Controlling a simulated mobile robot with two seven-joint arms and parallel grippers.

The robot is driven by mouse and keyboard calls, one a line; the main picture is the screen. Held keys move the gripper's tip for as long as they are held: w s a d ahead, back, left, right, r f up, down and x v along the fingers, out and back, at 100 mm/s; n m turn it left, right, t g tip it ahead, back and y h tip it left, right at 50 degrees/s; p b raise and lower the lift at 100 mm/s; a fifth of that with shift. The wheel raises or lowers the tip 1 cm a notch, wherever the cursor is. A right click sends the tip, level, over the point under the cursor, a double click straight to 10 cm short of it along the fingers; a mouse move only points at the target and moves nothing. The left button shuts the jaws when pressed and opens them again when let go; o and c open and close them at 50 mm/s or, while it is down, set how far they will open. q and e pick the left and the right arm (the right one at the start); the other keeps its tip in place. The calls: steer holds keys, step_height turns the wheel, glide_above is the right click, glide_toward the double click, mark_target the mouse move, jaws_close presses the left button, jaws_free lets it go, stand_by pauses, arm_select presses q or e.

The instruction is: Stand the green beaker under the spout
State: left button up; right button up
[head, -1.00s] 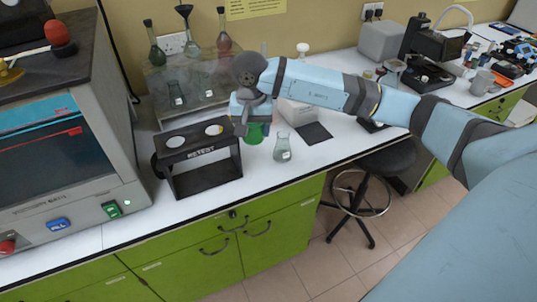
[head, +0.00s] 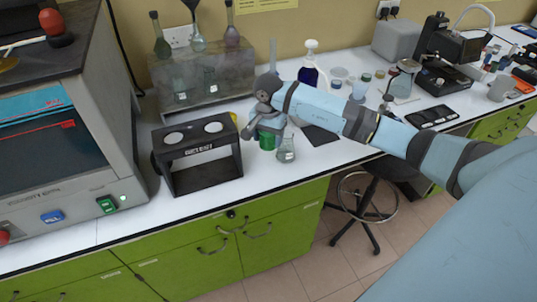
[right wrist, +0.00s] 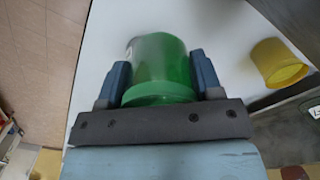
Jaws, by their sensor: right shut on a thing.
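The green beaker (head: 267,141) is on or just above the white bench, right of the black rack; I cannot tell whether it touches the bench. My right gripper (head: 266,122) is shut on it from above in the head view. In the right wrist view, the green beaker (right wrist: 160,62) sits between the two blue fingers of my right gripper (right wrist: 158,78), slightly blurred. I cannot make out the spout in these frames. A grey machine (head: 75,190) with a blue button (head: 52,216) stands at the left. My left gripper is not in view.
A black two-hole rack (head: 197,153) stands between the machine and the beaker. A glass flask (head: 287,149) is close at the beaker's right. Glassware stands on the shelf (head: 205,75) behind. A yellow beaker (right wrist: 279,62) shows in the right wrist view.

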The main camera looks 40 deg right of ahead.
mark_target(268, 165)
step_height(268, 165, down, 9)
steer(key=shift+r+p, duration=0.2)
steer(key=shift+p, duration=0.2)
steer(key=shift+f, duration=0.2)
steer(key=o, duration=0.9)
